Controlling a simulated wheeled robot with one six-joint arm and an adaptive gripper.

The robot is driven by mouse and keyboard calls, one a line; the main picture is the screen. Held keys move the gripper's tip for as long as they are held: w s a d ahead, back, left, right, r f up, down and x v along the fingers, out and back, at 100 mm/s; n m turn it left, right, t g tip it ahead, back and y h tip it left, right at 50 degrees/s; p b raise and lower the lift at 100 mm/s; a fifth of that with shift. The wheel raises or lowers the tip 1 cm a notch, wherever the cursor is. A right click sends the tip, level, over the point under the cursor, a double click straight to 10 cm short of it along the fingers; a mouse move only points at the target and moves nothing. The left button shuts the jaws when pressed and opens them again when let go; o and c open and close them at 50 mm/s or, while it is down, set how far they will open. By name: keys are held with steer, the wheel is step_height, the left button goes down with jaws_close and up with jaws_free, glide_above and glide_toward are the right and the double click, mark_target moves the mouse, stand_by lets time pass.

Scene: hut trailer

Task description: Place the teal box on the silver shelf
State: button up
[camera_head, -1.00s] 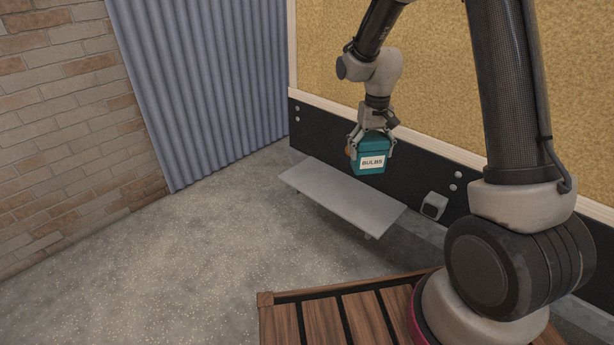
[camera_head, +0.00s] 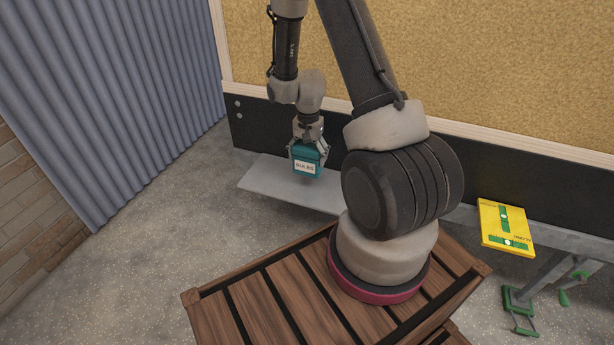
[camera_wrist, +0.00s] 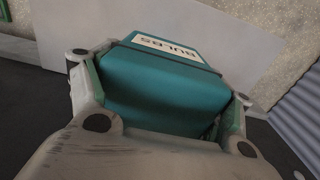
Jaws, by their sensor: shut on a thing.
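The teal box (camera_head: 306,160) has a white label reading "BULBS". My gripper (camera_head: 308,150) is shut on it, one finger on each side. In the head view the box shows in front of the silver shelf (camera_head: 265,178), a low grey plank along the dark wall base. In the wrist view the box (camera_wrist: 160,85) fills the middle between the fingers, with the pale shelf surface (camera_wrist: 210,30) behind it. I cannot tell whether the box touches the shelf or hangs above it.
A yellow board with green marks (camera_head: 506,228) lies at the right by the wall, near a green-footed stand (camera_head: 520,300). A corrugated blue-grey panel (camera_head: 120,90) and a brick wall (camera_head: 35,200) bound the left. The shelf's left end and the grey floor (camera_head: 150,240) are clear.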

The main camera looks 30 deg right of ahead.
mark_target(308, 145)
steer(key=shift+f, duration=3.15)
steer(key=shift+f, duration=0.15)
steer(key=o, duration=1.1)
steer(key=shift+c, duration=0.2)
step_height(308, 145, up, 12)
steer(key=shift+r, duration=0.1)
step_height(308, 145, up, 14)
steer(key=s+a+f+n+t, duration=0.1)
steer(key=s+a+n, duration=0.1)
steer(key=s+n, duration=0.1)
steer(key=s+a+r+n+t, duration=0.3)
steer(key=s+r+n, duration=0.4)
steer(key=s+r, duration=1.1)
steer(key=s, duration=0.3)
steer(key=shift+a, duration=0.2)
